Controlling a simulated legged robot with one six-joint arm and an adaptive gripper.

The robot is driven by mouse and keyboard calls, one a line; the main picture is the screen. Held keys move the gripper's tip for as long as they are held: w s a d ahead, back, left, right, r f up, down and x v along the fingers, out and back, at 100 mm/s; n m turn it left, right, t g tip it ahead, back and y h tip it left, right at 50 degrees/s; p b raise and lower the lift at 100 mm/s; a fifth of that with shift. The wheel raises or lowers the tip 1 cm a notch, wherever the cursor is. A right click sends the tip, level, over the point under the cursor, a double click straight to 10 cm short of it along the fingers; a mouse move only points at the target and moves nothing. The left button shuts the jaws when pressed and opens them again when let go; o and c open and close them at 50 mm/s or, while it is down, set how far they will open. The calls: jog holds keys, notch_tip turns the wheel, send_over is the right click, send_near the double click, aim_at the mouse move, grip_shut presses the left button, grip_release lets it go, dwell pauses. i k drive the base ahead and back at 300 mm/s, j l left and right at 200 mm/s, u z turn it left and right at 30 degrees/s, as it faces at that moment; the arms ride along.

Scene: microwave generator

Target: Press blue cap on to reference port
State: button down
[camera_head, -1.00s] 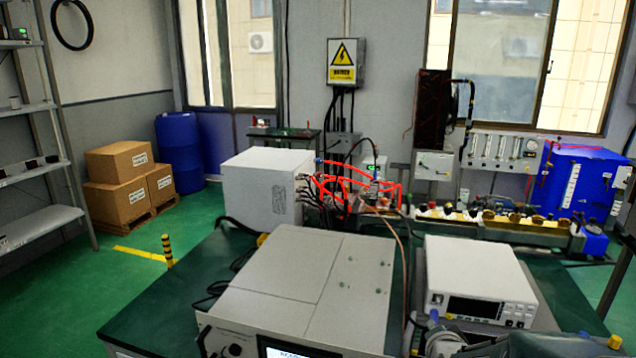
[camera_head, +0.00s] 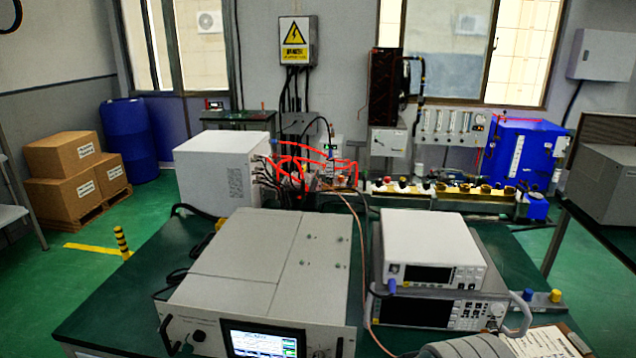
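I cannot make out which port is the reference port. A second instrument (camera_head: 440,311) with a display and grey side handles lies under the upper one. My gripper is not visible.
A large grey generator (camera_head: 265,265) with a lit screen stands left of the instruments. Paper sheets (camera_head: 535,341) lie at the lower right. A grey rounded shape at the bottom edge is cut off. Cables (camera_head: 358,225) run between the units. Bare bench (camera_head: 515,264) shows right of the instruments.

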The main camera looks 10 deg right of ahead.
aim_at(527, 294)
jog(key=z, duration=1.5)
